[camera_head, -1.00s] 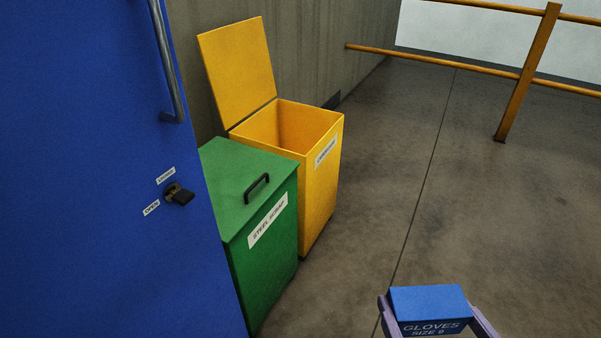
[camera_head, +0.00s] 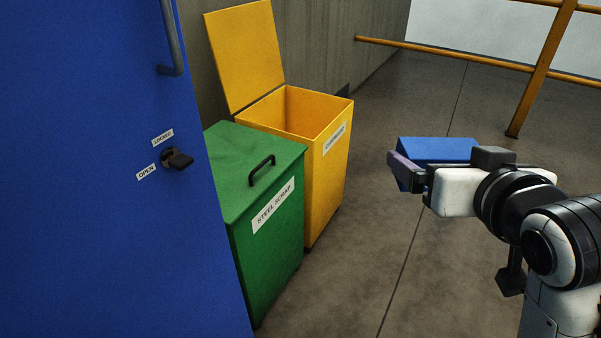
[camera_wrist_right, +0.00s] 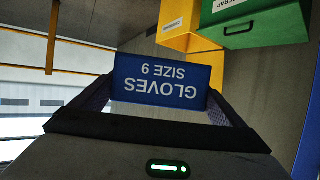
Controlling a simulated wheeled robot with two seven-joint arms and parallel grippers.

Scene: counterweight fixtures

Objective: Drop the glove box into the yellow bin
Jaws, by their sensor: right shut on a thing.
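The blue glove box (camera_head: 436,149) is held in my right gripper (camera_head: 408,170), to the right of the yellow bin and apart from it. In the right wrist view the glove box (camera_wrist_right: 165,80) sits between the two fingers of the right gripper (camera_wrist_right: 160,95), with its "GLOVES SIZE 9" label upside down. The yellow bin (camera_head: 328,185) stands against the wall with its lid (camera_head: 245,55) raised and its top open. Its inside bottom is hidden. The yellow bin also shows at the top of the right wrist view (camera_wrist_right: 183,22). My left gripper is not in view.
A green steel scrap bin (camera_head: 268,240) with a closed lid and black handle stands in front of the yellow bin. A blue cabinet door (camera_head: 90,220) with a lock fills the left side. An orange railing (camera_head: 535,75) stands at the back right. The floor between is clear.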

